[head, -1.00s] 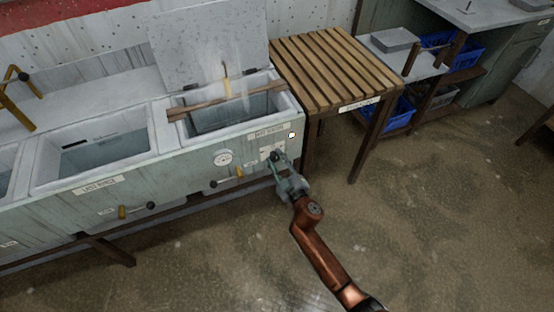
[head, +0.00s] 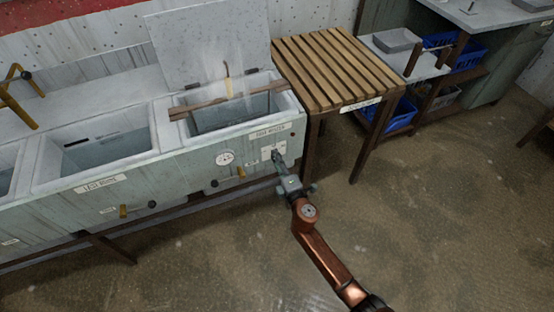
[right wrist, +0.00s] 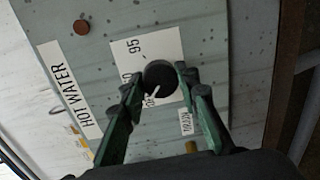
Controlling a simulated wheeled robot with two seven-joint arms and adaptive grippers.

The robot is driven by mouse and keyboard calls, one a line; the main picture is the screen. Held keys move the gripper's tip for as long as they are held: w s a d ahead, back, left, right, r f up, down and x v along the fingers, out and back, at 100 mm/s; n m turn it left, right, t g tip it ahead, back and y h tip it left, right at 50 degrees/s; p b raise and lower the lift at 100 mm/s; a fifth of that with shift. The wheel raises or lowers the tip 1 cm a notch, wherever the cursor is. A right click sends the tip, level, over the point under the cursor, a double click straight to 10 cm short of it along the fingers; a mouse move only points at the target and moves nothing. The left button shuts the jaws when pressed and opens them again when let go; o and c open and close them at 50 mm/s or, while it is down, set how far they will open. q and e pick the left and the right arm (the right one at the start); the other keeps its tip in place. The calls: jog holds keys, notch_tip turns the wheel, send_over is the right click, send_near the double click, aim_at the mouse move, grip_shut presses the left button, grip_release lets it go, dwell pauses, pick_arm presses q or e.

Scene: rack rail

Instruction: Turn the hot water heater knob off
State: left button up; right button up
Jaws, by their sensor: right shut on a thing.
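The hot water heater knob (right wrist: 160,76) is round and black, with a white pointer mark. It sits on a white dial plate (right wrist: 147,50) on the grey-green front panel; the plate also shows in the head view (head: 279,147). "95" is readable; other marks are partly hidden. A "HOT WATER" label (right wrist: 70,88) is beside the plate. My right gripper (right wrist: 160,82) is shut on the knob, one green finger on each side. In the head view my right gripper (head: 277,158) reaches the panel's right end and covers most of the knob. My left gripper is not in view.
Open sink basins (head: 100,160) line the counter; the right one has a raised lid (head: 205,45) and steam. A round gauge (head: 225,158) and brass valve (head: 241,173) are left of the plate. A slatted wooden table (head: 330,65) stands right. The floor in front is clear.

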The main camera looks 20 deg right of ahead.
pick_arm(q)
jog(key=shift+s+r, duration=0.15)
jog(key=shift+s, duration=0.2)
pick_arm(e)
jog(key=shift+f+n, duration=0.15)
jog(key=shift+n, duration=0.95)
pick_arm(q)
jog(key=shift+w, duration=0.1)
pick_arm(e)
jog(key=shift+a, duration=0.1)
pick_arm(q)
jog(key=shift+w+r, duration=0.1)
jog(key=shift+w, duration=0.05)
pick_arm(e)
jog(key=o, duration=1.2)
jog(key=shift+c, duration=0.2)
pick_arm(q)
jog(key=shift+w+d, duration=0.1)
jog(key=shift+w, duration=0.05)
pick_arm(e)
jog(key=s, duration=1.2)
jog(key=shift+r, duration=0.4)
